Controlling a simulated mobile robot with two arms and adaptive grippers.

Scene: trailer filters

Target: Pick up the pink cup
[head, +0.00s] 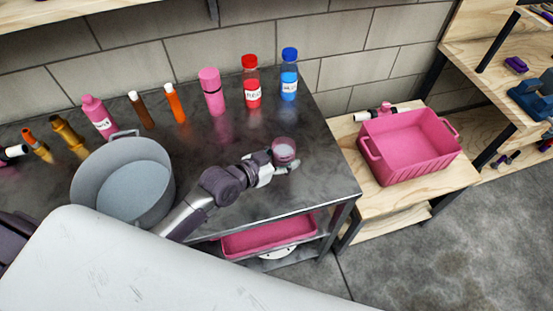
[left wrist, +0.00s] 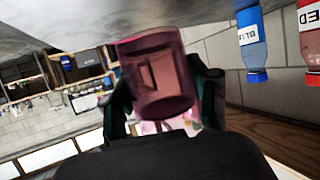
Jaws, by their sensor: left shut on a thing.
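The pink cup (head: 284,149) is small and see-through, and stands out over the right part of the dark metal table (head: 240,195). My left gripper (head: 272,166) reaches it from the left in the head view and is shut on it. In the left wrist view the cup (left wrist: 157,78) fills the middle between the dark fingers (left wrist: 165,105). Whether the cup touches the table or is just above it I cannot tell. My right gripper is not in view.
A large grey pot (head: 122,185) stands at the table's left. Red (head: 251,85) and blue (head: 289,75) bottles, a pink bottle (head: 211,92) and several others line the back. A pink crate (head: 412,143) stands on a wooden bench at right. The table's front right is clear.

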